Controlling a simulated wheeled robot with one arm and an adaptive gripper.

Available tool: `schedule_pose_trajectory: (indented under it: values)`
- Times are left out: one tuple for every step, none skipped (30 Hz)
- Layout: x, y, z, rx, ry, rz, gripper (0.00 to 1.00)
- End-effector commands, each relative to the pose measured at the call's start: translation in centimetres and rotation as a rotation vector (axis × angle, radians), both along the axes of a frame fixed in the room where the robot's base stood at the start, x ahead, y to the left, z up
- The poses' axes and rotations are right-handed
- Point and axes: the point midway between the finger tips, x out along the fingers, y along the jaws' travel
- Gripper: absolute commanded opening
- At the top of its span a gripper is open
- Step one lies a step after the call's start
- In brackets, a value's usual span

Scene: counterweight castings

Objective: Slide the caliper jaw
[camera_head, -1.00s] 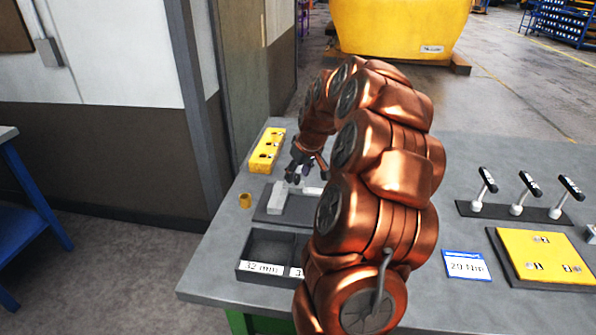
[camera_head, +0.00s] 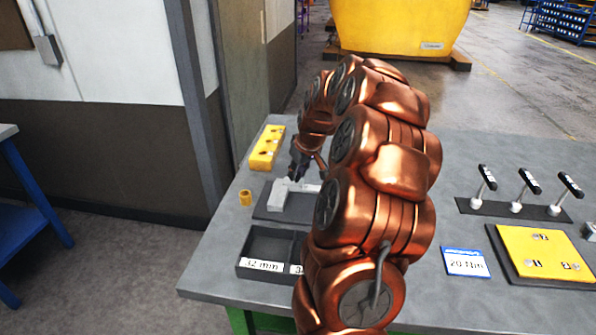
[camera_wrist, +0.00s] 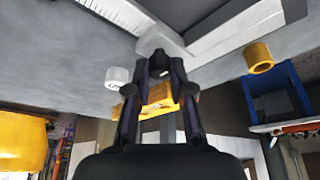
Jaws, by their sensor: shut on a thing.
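The pale grey caliper (camera_head: 277,196) lies on a dark plate (camera_head: 287,215) near the table's left end. In the wrist view, its long pale bars (camera_wrist: 240,32) run across the top, and a ruled scale (camera_wrist: 122,14) shows at upper left. My gripper (camera_head: 296,178) is low over the caliper's far side. In the wrist view, my gripper (camera_wrist: 160,72) has its fingers closed on a small dark knob (camera_wrist: 159,60) beside the caliper's pale corner. How the knob joins the jaw cannot be made out. My arm hides the caliper's right part in the head view.
A yellow block with dark holes (camera_head: 267,147) stands behind the caliper. A small yellow ring (camera_head: 245,198) lies to its left. A dark divided tray (camera_head: 270,246) is in front. Several levers (camera_head: 527,190), a blue-edged card (camera_head: 465,262) and a yellow panel (camera_head: 540,256) are at right.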

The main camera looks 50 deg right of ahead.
Motion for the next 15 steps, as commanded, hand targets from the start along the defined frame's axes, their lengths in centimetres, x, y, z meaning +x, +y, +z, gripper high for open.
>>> schedule_pose_trajectory:
  values:
    - [0.0, 0.0, 0.0, 0.001, 0.000, 0.000, 0.00]
    - [0.0, 0.0, 0.0, 0.001, 0.000, 0.000, 0.00]
    - [0.0, 0.0, 0.0, 0.001, 0.000, 0.000, 0.00]
    - [0.0, 0.0, 0.0, 0.001, 0.000, 0.000, 0.00]
    - [0.0, 0.0, 0.0, 0.001, 0.000, 0.000, 0.00]
    - [0.0, 0.0, 0.0, 0.001, 0.000, 0.000, 0.00]
    - [0.0, 0.0, 0.0, 0.001, 0.000, 0.000, 0.00]
    - [0.0, 0.0, 0.0, 0.001, 0.000, 0.000, 0.00]
    - [0.0, 0.0, 0.0, 0.001, 0.000, 0.000, 0.00]
    - [-0.1, 0.0, -0.1, 0.001, 0.000, 0.000, 0.00]
    - [-0.2, -0.1, -0.1, 0.001, -0.001, -0.001, 0.00]
    - [-0.3, -0.2, -0.1, 0.001, -0.001, -0.001, 0.00]
    - [-0.5, -0.4, -0.2, 0.001, -0.001, -0.001, 0.00]
    - [-0.7, -0.5, -0.2, 0.001, -0.002, -0.001, 0.00]
    - [-1.0, -0.7, -0.3, 0.002, -0.002, -0.002, 0.00]
